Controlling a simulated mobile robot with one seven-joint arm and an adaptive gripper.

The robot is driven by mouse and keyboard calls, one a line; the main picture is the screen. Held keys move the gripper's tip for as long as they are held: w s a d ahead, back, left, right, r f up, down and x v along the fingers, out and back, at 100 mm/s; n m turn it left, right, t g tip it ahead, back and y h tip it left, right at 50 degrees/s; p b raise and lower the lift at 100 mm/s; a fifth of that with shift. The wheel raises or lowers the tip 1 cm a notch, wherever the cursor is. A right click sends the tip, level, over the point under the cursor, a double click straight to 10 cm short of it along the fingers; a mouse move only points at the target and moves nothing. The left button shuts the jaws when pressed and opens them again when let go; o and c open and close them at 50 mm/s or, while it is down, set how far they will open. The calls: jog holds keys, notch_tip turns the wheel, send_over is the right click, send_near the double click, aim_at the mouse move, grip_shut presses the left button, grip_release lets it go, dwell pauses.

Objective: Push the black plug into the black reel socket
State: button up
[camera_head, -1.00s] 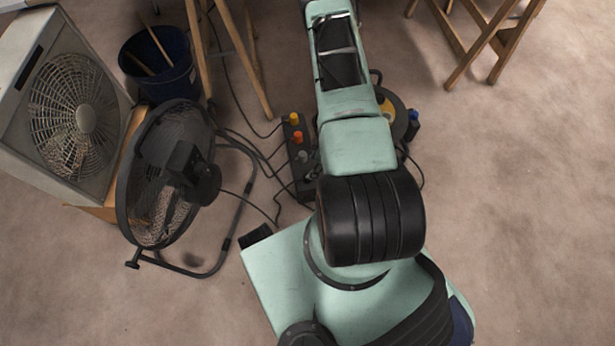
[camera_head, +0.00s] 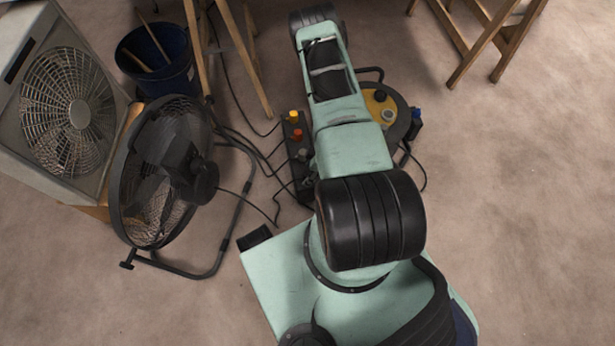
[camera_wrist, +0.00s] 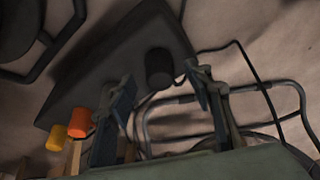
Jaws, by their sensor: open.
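The black plug (camera_wrist: 159,68) stands in the dark power strip (camera_wrist: 115,62) in the wrist view, at one end, beyond the orange and yellow plugs. My gripper (camera_wrist: 162,76) is open and empty, with the black plug between and just beyond its fingertips. I cannot tell how far above the plug they are. In the head view the power strip (camera_head: 293,131) lies left of my arm, and my gripper is hidden. The cable reel (camera_head: 401,128) stands right of my arm, with a yellow face, a black round part and a grey round part. I cannot tell which is the black socket.
An orange plug (camera_wrist: 80,122) and a yellow plug (camera_wrist: 57,138) stand in the strip. A blue plug (camera_head: 416,114) is beside the reel. A black floor fan (camera_head: 160,175), a box fan (camera_head: 70,110), a blue bucket (camera_head: 160,62) and loose cables crowd the left. Floor at right is clear.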

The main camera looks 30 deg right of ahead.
jog(key=x, duration=0.2)
jog(key=shift+f, duration=0.3)
jog(key=shift+r, duration=0.1)
jog(key=shift+c, duration=0.2)
jog(key=c, duration=1.1)
